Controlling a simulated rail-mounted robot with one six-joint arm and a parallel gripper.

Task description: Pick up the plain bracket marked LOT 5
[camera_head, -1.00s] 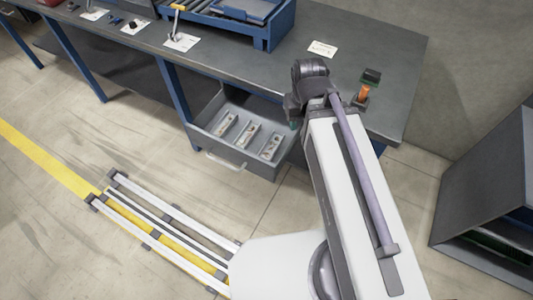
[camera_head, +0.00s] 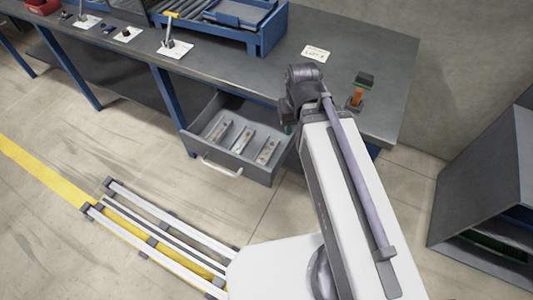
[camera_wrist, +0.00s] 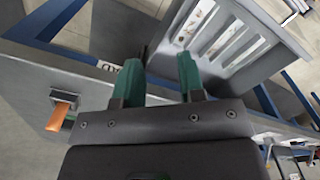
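Three pale brackets lie in a row inside the open grey drawer (camera_head: 196,150) under the bench: a left one (camera_head: 219,130), a middle one (camera_head: 242,140) and a right one (camera_head: 267,151). Their lot marks are too small to read, so I cannot tell which is LOT 5. In the wrist view the slotted drawer (camera_wrist: 240,42) is beyond my fingers, up and to the right. My gripper (camera_wrist: 159,79) has two green fingertips, apart, with nothing between them. In the head view the gripper is mostly hidden behind my arm, near the bench's front edge, right of the drawer.
The grey bench (camera_head: 350,65) carries a blue rack (camera_head: 262,38), a white card (camera_head: 315,53) and an orange-handled item (camera_head: 356,96), which also shows in the wrist view (camera_wrist: 59,115). A dark cabinet (camera_head: 480,165) stands at right.

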